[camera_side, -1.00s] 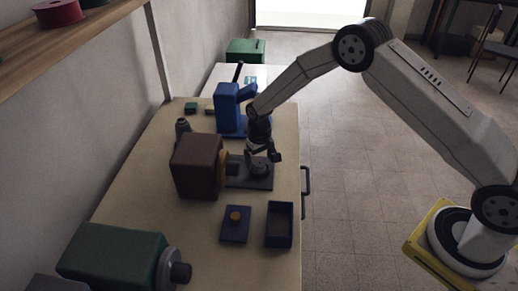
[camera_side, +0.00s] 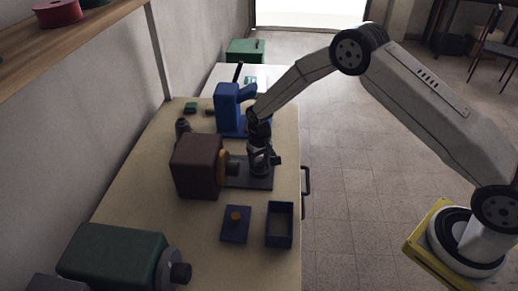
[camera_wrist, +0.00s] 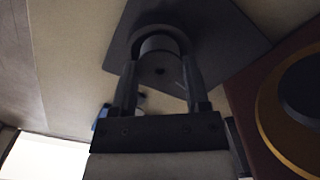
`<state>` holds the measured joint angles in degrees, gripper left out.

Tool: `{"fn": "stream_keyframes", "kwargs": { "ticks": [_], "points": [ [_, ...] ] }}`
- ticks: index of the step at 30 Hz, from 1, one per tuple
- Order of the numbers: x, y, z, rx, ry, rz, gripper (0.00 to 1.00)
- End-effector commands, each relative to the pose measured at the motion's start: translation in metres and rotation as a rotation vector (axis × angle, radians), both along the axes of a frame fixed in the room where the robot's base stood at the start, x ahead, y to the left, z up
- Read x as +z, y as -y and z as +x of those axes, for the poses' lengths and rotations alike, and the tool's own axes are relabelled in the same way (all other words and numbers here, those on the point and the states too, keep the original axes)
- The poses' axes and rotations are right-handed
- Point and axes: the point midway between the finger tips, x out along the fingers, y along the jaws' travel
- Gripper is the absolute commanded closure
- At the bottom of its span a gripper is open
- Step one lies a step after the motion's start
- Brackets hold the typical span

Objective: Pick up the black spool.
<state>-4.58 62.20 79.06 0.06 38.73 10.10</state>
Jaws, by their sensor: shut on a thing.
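The black spool (camera_wrist: 160,46) shows in the wrist view as a dark round piece with a wider rim and a paler grey middle. It stands on or just over the dark grey base plate (camera_wrist: 231,34); a gap beneath it cannot be made out. My gripper (camera_side: 260,163) is low over the plate in the side view, where its fingers largely hide the spool. In the wrist view the two fingers lie on either side of the spool, shut on it.
A brown machine block (camera_side: 197,166) with an orange ring stands close left of my gripper. A blue upright machine (camera_side: 228,108) stands behind. A blue lid (camera_side: 236,230) and an open blue box (camera_side: 279,225) lie in front. The table's right edge is near.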

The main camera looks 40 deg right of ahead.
Motion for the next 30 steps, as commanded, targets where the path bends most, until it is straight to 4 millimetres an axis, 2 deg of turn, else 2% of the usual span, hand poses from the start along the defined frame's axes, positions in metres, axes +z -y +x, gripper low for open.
{"fn": "stream_keyframes", "kwargs": {
  "ticks": [14, 21, 30],
  "points": [
    [0.008, 0.0, 0.001, 0.0, 0.001, 0.0, 1.0],
    [0.032, 0.0, 0.001, 0.0, 0.003, 0.0, 1.0],
    [0.062, 0.002, -0.024, 0.0, 0.002, 0.0, 1.0]
  ]
}}
